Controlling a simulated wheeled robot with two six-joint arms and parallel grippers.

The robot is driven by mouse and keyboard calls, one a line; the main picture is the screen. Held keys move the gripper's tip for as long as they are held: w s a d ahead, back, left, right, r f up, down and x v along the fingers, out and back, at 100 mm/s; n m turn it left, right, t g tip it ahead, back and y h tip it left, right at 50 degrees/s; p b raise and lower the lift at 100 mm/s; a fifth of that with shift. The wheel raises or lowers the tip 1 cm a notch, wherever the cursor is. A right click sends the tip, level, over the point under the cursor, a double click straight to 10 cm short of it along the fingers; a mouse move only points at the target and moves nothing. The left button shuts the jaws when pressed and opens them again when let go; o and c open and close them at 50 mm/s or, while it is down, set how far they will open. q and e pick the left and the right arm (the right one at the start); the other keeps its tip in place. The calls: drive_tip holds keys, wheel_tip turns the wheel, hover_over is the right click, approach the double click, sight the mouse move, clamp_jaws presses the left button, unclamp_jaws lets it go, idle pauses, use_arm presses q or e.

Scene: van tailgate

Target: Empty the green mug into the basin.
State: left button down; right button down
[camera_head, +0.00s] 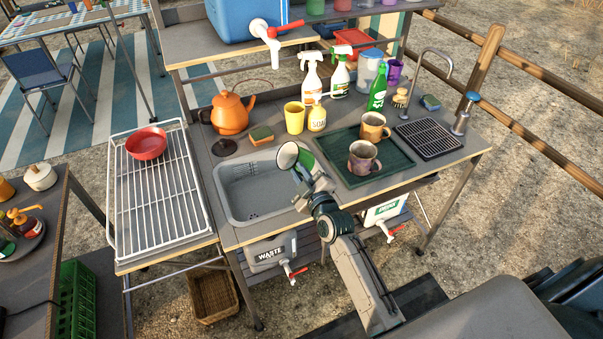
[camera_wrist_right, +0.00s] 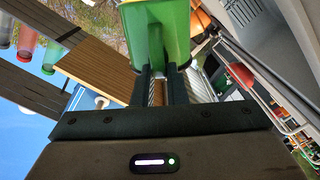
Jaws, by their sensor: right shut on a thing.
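The green mug (camera_head: 305,160) is held by my right gripper (camera_head: 304,176) above the right edge of the grey basin (camera_head: 226,200). The mug is tipped well over, with a pale round end turned left over the basin. In the right wrist view my right gripper (camera_wrist_right: 158,78) is shut on the handle of the green mug (camera_wrist_right: 177,25). No stream of liquid shows, and I cannot tell what is in the mug. A few small dark spots show on the basin floor. My left gripper is in neither view.
Right of the basin, a dark green tray (camera_head: 392,174) holds two brownish mugs (camera_head: 363,158). Behind the basin stand an orange kettle (camera_head: 230,114), a sponge (camera_head: 262,135), a yellow cup (camera_head: 294,117) and spray bottles (camera_head: 312,80). A red bowl (camera_head: 146,143) sits on the left rack.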

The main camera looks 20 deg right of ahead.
drive_tip(key=n, duration=0.2)
drive_tip(key=a+n, duration=0.1)
drive_tip(key=n, duration=0.1)
drive_tip(key=a+f+n+b, duration=0.1)
drive_tip(key=n, duration=0.1)
drive_tip(key=shift+n, duration=0.3)
drive_tip(key=n+b, duration=0.1)
drive_tip(key=a+n+b, duration=0.1)
drive_tip(key=n, duration=0.1)
drive_tip(key=a+n+b, duration=0.1)
drive_tip(key=n+b, duration=0.1)
drive_tip(key=shift+r+h, duration=0.2)
drive_tip(key=shift+h, duration=0.1)
